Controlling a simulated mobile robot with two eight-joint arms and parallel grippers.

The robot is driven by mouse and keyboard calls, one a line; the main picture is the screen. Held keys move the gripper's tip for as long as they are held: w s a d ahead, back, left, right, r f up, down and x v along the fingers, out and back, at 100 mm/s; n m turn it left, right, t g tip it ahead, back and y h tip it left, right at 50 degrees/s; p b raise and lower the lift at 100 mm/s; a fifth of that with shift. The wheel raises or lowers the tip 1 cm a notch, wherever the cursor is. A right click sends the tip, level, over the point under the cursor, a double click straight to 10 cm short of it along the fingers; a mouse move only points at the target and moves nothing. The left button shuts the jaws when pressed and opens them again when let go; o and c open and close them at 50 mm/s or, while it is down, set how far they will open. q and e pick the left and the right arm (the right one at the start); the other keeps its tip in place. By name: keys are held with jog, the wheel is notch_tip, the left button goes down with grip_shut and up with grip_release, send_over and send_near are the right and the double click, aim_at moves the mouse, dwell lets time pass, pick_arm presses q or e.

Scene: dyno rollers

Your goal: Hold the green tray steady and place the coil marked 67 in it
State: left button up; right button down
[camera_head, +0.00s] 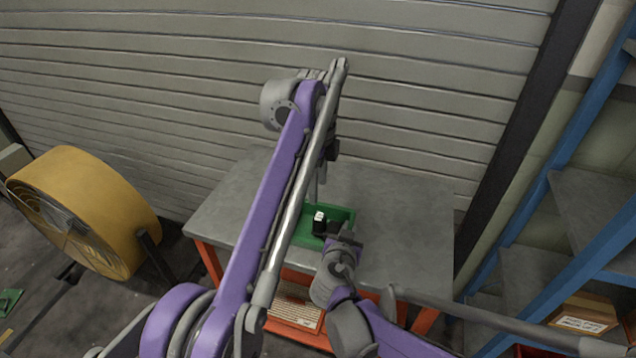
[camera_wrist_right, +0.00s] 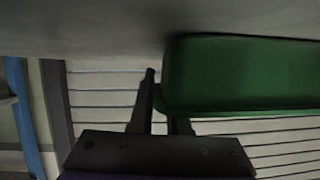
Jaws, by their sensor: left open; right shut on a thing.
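The green tray (camera_head: 345,213) sits on the grey table, and its wall fills the upper right of the right wrist view (camera_wrist_right: 240,75). My right gripper (camera_head: 340,234) is at the tray's near side, shut on its wall; the right wrist view shows one finger beside the green wall and the other partly hidden by it. A small black coil with a white top (camera_head: 319,222) is at the tray's left part; its marking is too small to read. My left gripper (camera_head: 332,151) is open, higher up and behind the tray, largely hidden by my left arm.
The grey table (camera_head: 405,215) has bare room left and right of the tray. A ribbed shutter (camera_head: 420,60) stands behind it. A yellow fan (camera_head: 85,210) is at the left, a blue-framed shelf (camera_head: 540,200) at the right. A box (camera_head: 296,312) lies below the tabletop.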

jog(key=c, duration=0.8)
grip_release()
jog(key=shift+s, duration=0.1)
jog(key=v, duration=1.2)
jog(key=shift+d+r, duration=0.1)
pick_arm(q)
jog(key=s+a+n+t+p, duration=0.3)
jog(key=s+a+n+p, duration=0.1)
jog(key=s+a+n, duration=0.7)
pick_arm(e)
jog(key=s+d+f+n+g, duration=0.2)
jog(key=s+d+g, duration=0.5)
jog(key=d, duration=0.5)
pick_arm(q)
jog(key=s+a+f+n+t+p, duration=0.1)
jog(key=s+a+f+n, duration=0.2)
jog(key=s, duration=0.6)
jog(key=s+a+f+n+t+p, duration=0.1)
jog(key=s+a+f+n, duration=0.2)
jog(key=s+f+n, duration=0.4)
jog(key=shift+s+a+f+n, duration=0.25)
jog(key=shift+s+f, duration=0.35)
jog(key=shift+s, duration=0.55)
pick_arm(e)
jog(key=s+n+y, duration=0.2)
jog(key=s+y, duration=0.1)
jog(key=s, duration=0.6)
jog(key=shift+s+d+g+y, duration=0.3)
jog(key=shift+s+d+g, duration=0.05)
jog(key=shift+d+g, duration=0.1)
